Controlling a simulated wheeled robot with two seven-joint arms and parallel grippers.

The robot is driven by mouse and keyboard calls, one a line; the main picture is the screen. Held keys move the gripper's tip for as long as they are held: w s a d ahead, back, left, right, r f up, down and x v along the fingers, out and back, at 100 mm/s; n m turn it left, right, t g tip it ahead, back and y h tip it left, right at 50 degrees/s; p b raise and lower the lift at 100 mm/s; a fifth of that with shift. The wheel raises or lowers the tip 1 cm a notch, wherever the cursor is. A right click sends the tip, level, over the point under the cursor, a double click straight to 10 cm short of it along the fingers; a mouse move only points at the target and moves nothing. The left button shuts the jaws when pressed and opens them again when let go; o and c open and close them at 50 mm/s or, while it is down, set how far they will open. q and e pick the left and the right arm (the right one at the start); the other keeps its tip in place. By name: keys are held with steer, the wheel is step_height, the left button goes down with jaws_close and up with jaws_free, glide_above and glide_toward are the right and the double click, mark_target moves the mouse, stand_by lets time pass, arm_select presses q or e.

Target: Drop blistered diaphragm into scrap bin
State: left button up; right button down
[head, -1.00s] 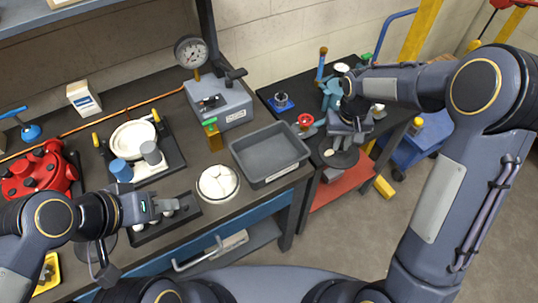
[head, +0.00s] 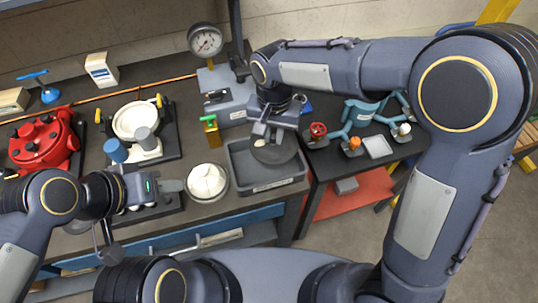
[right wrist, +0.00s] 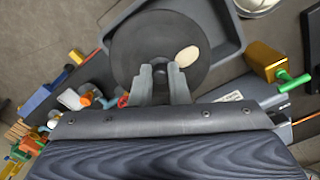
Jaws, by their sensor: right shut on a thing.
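The blistered diaphragm is a dark round disc (head: 276,153) with a pale oval blister, which shows clearly in the right wrist view (right wrist: 187,56). My right gripper (head: 262,136) is shut on the disc's edge and holds it over the grey open bin (head: 240,180) on the bench. The disc hides part of the bin's inside. In the right wrist view the fingertips (right wrist: 160,76) grip the near edge, and the bin's rim (right wrist: 228,20) shows behind the disc. My left gripper (head: 172,186) is at the left, away from the disc; its finger gap is unclear.
A round dish with a white piece (head: 207,182) stands left of the bin. A pressure gauge (head: 206,40) on a grey block and a small amber-yellow block (head: 212,133) are behind. A red housing (head: 40,140) is far left. A second bench with teal fittings (head: 365,112) is right.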

steer(key=shift+s+a+f+b, duration=0.1)
steer(key=shift+a+f+b, duration=0.15)
steer(key=shift+f+b, duration=0.25)
step_height(320, 180, down, 5)
steer(key=b, duration=0.3)
steer(key=shift+b, duration=0.3)
steer(key=shift+r, duration=0.1)
steer(key=c, duration=1.3)
jaws_free()
step_height(320, 180, up, 8)
steer(key=shift+f+b, duration=0.1)
steer(key=shift+b, duration=0.2)
steer(key=shift+d, duration=0.1)
